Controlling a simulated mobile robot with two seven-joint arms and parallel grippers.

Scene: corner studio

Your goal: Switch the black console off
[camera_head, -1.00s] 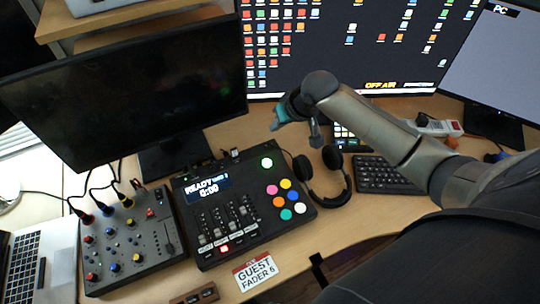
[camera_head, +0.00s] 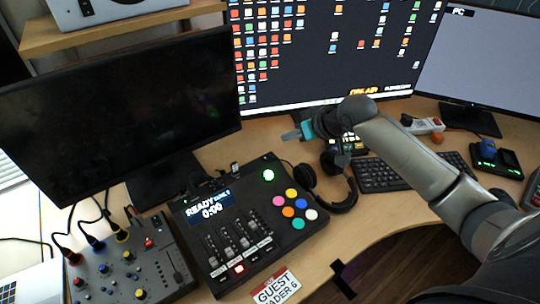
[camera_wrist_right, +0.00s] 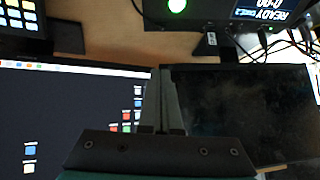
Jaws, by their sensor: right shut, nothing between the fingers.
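The black console (camera_head: 280,240) lies flat on the desk in the head view. Its screen (camera_head: 209,207) is lit and reads READY and 0:00. A round green button (camera_head: 268,175) glows near its back edge, and a small red light (camera_head: 239,268) glows near the front. Several coloured round buttons and faders are on its top. My right gripper (camera_head: 290,136) is shut and empty, behind the console and in front of the large monitor. In the wrist view its fingers (camera_wrist_right: 159,100) are together, with the green button (camera_wrist_right: 177,5) and console screen (camera_wrist_right: 262,9) at the top edge. My left gripper is out of view.
A grey mixer (camera_head: 125,262) with cables stands left of the console. Headphones (camera_head: 340,198) lie close at its right, then a keyboard (camera_head: 385,173). A dark monitor (camera_head: 120,110) and large lit monitor (camera_head: 320,50) stand behind. A guest card (camera_head: 272,286) lies in front.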

